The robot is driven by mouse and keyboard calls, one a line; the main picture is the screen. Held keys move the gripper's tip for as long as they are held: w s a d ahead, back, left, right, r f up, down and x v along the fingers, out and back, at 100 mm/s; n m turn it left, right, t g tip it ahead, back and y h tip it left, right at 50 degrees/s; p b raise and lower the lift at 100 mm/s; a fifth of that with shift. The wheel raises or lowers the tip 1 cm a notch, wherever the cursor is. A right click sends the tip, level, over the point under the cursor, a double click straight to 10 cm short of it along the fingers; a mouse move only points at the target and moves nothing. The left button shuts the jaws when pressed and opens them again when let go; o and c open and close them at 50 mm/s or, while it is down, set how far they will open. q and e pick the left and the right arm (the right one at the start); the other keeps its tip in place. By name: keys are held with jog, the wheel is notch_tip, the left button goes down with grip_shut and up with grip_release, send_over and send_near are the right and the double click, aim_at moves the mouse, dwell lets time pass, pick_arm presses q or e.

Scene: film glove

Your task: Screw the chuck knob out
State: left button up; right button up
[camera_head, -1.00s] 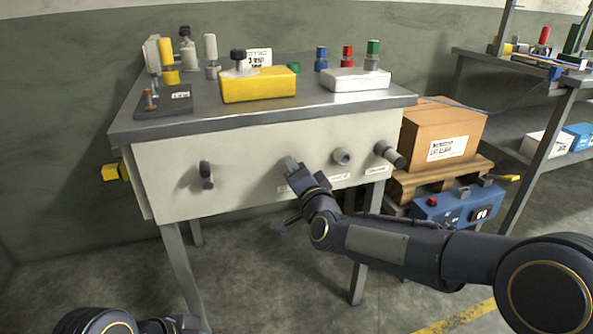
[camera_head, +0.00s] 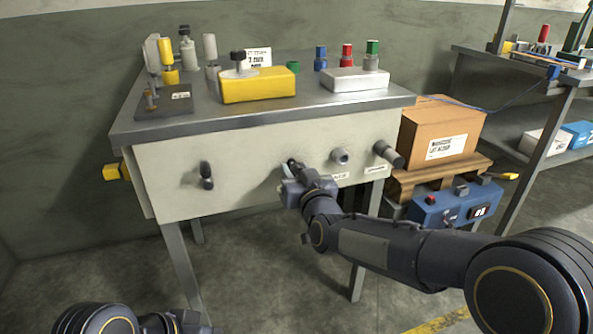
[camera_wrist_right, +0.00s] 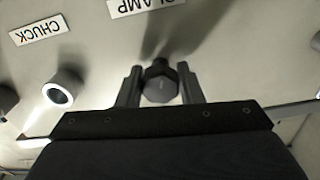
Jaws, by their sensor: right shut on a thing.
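My right gripper (camera_head: 291,172) is at the front of the grey cabinet (camera_head: 250,150). In the right wrist view, its two fingers (camera_wrist_right: 160,88) are shut on a black hexagonal knob (camera_wrist_right: 161,80). That knob lines up with an upside-down label (camera_wrist_right: 147,4) that seems to read CLAMP. The CHUCK label (camera_wrist_right: 38,30) is beside a hollow grey round fitting (camera_wrist_right: 60,90), to the left of my fingers. That grey fitting shows in the head view (camera_head: 340,156), right of my gripper. My left gripper is out of the picture; only part of my left arm shows at bottom left.
A black knob (camera_head: 205,175) is at the left of the panel and a dark cylindrical knob (camera_head: 388,155) at its right. A yellow block (camera_head: 260,86) and a white block (camera_head: 350,81) are on the cabinet top. A cardboard box (camera_head: 440,135) stands right, above a blue box (camera_head: 455,206).

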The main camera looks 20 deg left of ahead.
jog(key=n, duration=0.3)
jog(key=shift+n, duration=0.4)
jog(key=n, duration=0.3)
jog(key=shift+n, duration=0.3)
jog(key=n, duration=0.3)
jog(key=shift+n, duration=0.4)
jog(key=n+b, duration=0.1)
jog(key=n, duration=0.2)
jog(key=n+b, duration=0.1)
jog(key=n, duration=0.2)
jog(key=shift+r, duration=0.1)
jog(key=n+b, duration=0.2)
jog(key=n, duration=0.1)
jog(key=n+b, duration=0.3)
jog(key=n, duration=0.1)
jog(key=shift+r+n+b, duration=0.15)
jog(key=shift+n+b, duration=0.7)
jog(key=shift+n, duration=0.75)
jog(key=shift+w, duration=0.1)
